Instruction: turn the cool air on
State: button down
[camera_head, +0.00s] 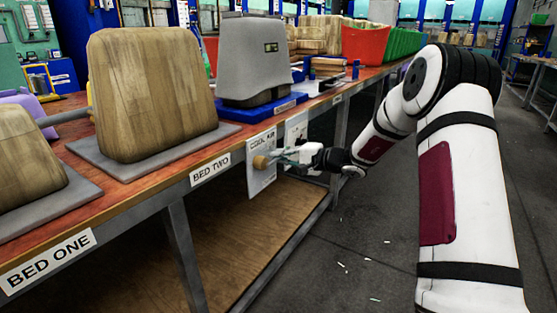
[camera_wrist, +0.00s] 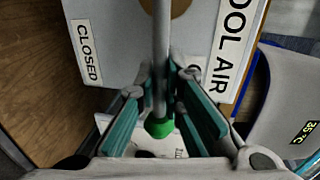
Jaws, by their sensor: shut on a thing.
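The cool air panel (camera_head: 261,142) is a pale plate on the bench's front edge, labelled COOL AIR. It has a round tan hub (camera_head: 261,162). In the wrist view, the panel (camera_wrist: 125,45) shows a CLOSED label at the left and the COOL AIR label (camera_wrist: 233,30) at the right. A grey lever (camera_wrist: 162,40) runs from the hub to a green ball end (camera_wrist: 160,127). My gripper (camera_wrist: 167,85) is shut on the lever, its teal fingers on either side of the rod. In the head view, my gripper (camera_head: 290,157) is right of the hub. The fingers partly hide the lever.
A second panel (camera_head: 297,128) hangs just beyond. A grey press cover (camera_head: 246,60) stands on a blue base above; its display reads 35 °C in the wrist view (camera_wrist: 304,132). The bench edge and lower wooden shelf (camera_head: 225,240) are close. The floor to the right is mostly clear.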

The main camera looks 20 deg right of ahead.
jog(key=c, duration=1.7)
grip_release()
jog(key=v, duration=1.2)
